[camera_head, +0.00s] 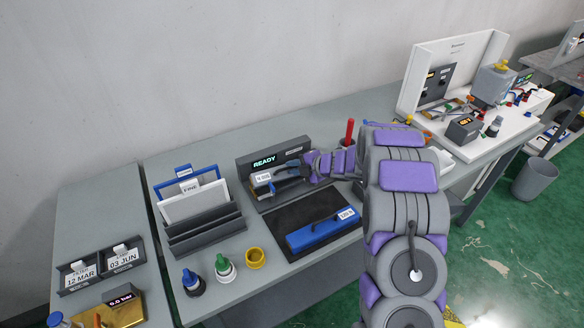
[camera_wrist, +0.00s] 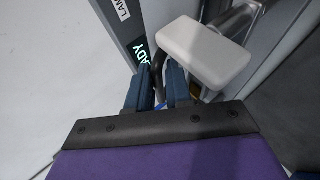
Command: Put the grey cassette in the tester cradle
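The grey cassette (camera_head: 285,187) is at the tester cradle (camera_head: 265,205), with its white label (camera_head: 262,177) towards the left. The tester's panel (camera_head: 283,153) behind it reads READY. My gripper (camera_head: 294,166) is at the cassette's top. In the wrist view its blue fingers (camera_wrist: 160,88) are close together with a dark curved handle (camera_wrist: 156,68) between them. The white label block (camera_wrist: 205,50) stands in front of them. My fingers and arm hide part of the cassette, and I cannot tell whether it is fully seated.
A blue cassette (camera_head: 318,238) lies on the dark mat (camera_head: 283,222) in front of the tester. A rack with cards (camera_head: 205,232) stands left, with bottles (camera_head: 224,267) and a yellow cup (camera_head: 255,258) before it. A red-handled tool (camera_head: 349,131) stands close behind my arm.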

